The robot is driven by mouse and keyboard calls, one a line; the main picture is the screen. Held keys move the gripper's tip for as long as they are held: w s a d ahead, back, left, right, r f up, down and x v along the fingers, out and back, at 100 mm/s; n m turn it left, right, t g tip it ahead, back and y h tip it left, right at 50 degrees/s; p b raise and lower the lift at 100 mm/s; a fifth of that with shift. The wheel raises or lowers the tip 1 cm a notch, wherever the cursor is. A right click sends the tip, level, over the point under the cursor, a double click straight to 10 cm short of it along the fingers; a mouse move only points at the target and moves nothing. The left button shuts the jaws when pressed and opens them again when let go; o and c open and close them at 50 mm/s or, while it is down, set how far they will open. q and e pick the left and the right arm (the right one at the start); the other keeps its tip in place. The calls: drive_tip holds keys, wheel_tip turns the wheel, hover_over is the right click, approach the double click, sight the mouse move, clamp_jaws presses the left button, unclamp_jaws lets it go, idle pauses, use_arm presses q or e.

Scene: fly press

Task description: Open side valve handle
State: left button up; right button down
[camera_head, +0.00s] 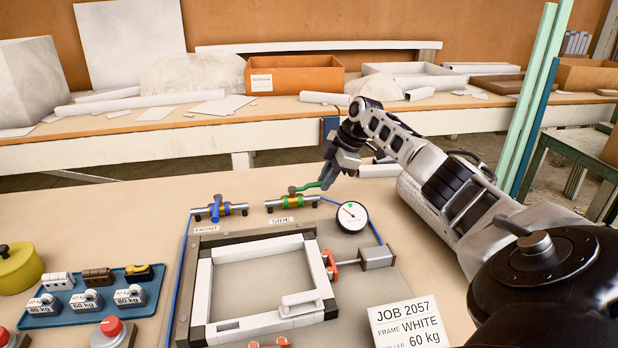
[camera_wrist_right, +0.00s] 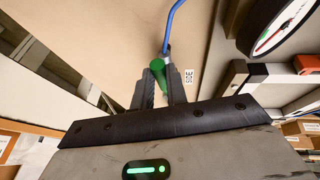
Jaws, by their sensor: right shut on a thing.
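The side valve (camera_head: 292,202) lies at the back of the table behind the "SIDE" label (camera_head: 281,221). Its green handle (camera_head: 309,186) points right, along the pipe. My right gripper (camera_head: 328,180) is above the valve's right end, shut on the handle. In the right wrist view the green handle (camera_wrist_right: 157,75) sits between the two fingers (camera_wrist_right: 160,88), and most of the valve body is hidden. The front valve (camera_head: 215,208) with a blue handle stands to the left. My left gripper is not in view.
A pressure gauge (camera_head: 352,217) stands right of the side valve, close to my arm. A white frame (camera_head: 205,290) lies in the press. A blue tray (camera_head: 95,302) of weights and a job card (camera_head: 408,322) are near the front.

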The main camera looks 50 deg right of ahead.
drive_tip(key=c, duration=1.4)
unclamp_jaws()
drive_tip(key=shift+r, duration=0.1)
drive_tip(key=p+v, duration=0.1)
drive_tip(key=v, duration=1.4)
drive_tip(key=shift+s+d+r, duration=0.1)
drive_tip(key=shift+d+r, duration=0.1)
drive_tip(key=shift+r, duration=0.15)
drive_tip(key=shift+f, duration=0.1)
